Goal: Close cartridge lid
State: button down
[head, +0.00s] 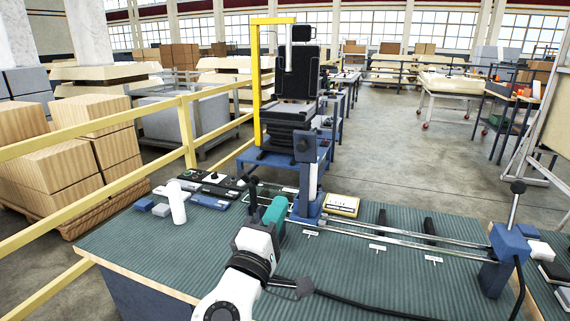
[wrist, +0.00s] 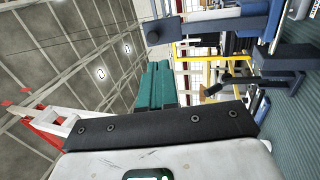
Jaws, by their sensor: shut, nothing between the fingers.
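My gripper (head: 279,204) has teal fingers, shut and empty. It is above the near part of the bench, just left of a blue-grey upright piece (head: 309,180) standing on a blue base (head: 308,211) on rails. The upright piece has a dark knob near its top and might be the raised cartridge lid; I cannot tell for sure. In the wrist view the picture is turned sideways; the shut fingers (wrist: 155,85) show in the middle. The upright piece (wrist: 215,24) lies across the top right there, with a visible gap to the fingers.
Metal rails (head: 400,240) run right to a blue block with a lever (head: 505,250). A white cylinder (head: 177,203), a dark control panel (head: 212,184) and a yellow-edged display (head: 342,205) stand on the green bench mat (head: 375,275). A black seat (head: 297,90) stands behind.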

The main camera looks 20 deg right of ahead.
jog(key=p, duration=0.2)
send_near(301, 149)
jog(key=x, duration=0.7)
jog(key=shift+f, duration=0.2)
jog(key=shift+r+p, duration=0.15)
jog(key=shift+p, duration=0.35)
